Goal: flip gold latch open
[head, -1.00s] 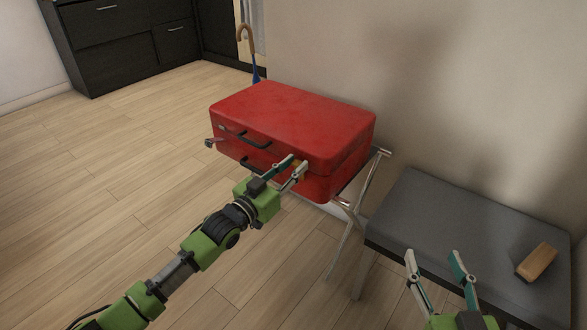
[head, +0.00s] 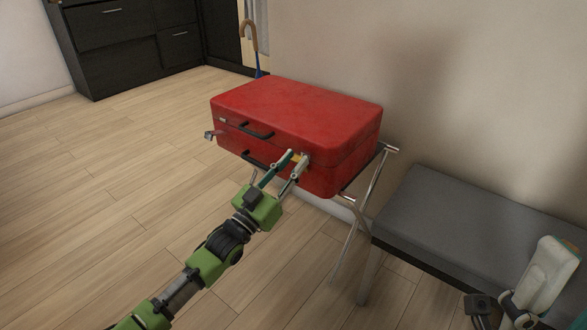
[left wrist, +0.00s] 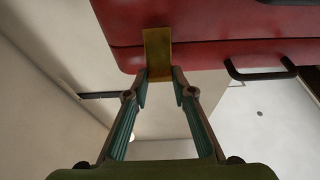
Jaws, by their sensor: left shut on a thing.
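A red suitcase (head: 300,115) lies flat and closed on a folding metal rack. The gold latch (left wrist: 157,50) is a flat plate across the seam near the front right corner; in the head view only a small part of it (head: 297,157) shows. My left gripper (head: 296,160) is at the latch. In the left wrist view, its fingertips (left wrist: 159,76) are on both sides of the latch's lower end, shut on it. The latch's upper end lies against the lid.
A grey bench (head: 450,220) stands right of the rack (head: 368,185), along the wall. Black handles (head: 257,131) are on the suitcase front. A cane-handled umbrella (head: 249,35) stands behind it. Dark drawers (head: 130,40) are at the back left. The floor in front is clear.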

